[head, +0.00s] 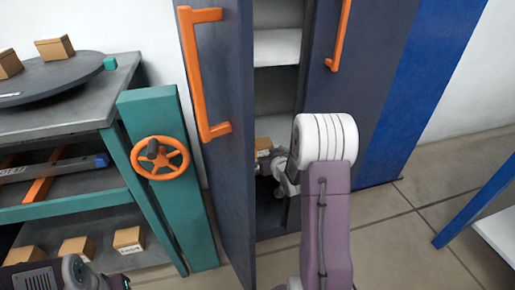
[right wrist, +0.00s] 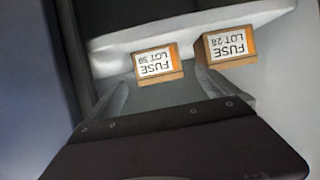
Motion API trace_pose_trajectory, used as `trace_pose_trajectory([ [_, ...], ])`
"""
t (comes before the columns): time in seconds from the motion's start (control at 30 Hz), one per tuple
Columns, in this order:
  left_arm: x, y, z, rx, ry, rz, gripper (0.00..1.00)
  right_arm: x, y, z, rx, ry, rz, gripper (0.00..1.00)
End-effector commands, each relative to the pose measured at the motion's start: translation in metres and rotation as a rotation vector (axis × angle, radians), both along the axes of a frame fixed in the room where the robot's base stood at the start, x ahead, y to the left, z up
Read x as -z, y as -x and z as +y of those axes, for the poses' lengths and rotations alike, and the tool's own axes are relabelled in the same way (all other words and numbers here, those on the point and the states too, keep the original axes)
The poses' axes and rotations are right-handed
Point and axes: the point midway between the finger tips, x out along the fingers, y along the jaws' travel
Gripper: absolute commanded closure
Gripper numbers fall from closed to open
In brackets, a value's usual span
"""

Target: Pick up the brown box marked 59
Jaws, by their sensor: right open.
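The brown box marked 59 (right wrist: 158,63) stands on a pale cabinet shelf in the right wrist view, its label upside down in the picture and its last digits small. My right gripper (right wrist: 165,85) is open, its two fingers pointing at this box from the near side, with the box just beyond and roughly between the tips. I cannot tell whether they touch. In the head view my right gripper (head: 270,162) reaches into the open cabinet, partly hidden by my arm. A brown box (head: 263,146) shows there; its number is unreadable. My left gripper's fingers are not visible.
A second brown box, marked 28 (right wrist: 229,47), stands close right of it. The open cabinet door (head: 222,120) with an orange handle borders my right arm on the left. A teal workbench (head: 120,150) with a handwheel and several other boxes stands at the left.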

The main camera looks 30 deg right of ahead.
Motion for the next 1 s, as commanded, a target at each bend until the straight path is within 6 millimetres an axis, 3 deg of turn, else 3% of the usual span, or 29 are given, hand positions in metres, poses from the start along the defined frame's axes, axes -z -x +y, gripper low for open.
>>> trace_pose_trajectory([
  [0.07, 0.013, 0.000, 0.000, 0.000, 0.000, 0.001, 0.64, 0.011, -0.012, -0.002, -0.002, -0.001, -0.001, 0.02],
  [0.3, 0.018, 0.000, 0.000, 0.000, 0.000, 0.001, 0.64, 0.014, -0.025, -0.005, 0.000, 0.000, 0.001, 0.02],
  [0.47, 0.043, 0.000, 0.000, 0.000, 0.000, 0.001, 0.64, 0.031, -0.051, -0.011, -0.001, 0.001, -0.001, 0.02],
  [0.6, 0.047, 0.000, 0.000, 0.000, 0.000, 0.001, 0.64, 0.033, -0.067, -0.015, -0.001, -0.001, 0.001, 0.02],
  [0.83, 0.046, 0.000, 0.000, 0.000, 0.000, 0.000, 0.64, 0.031, -0.069, -0.015, -0.001, -0.002, 0.002, 0.02],
  [0.87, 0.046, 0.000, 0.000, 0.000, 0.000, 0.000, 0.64, 0.031, -0.069, -0.015, -0.001, -0.002, 0.002, 0.07],
  [1.0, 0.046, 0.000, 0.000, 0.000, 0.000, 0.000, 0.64, 0.031, -0.069, -0.015, 0.000, -0.001, 0.002, 0.46],
])
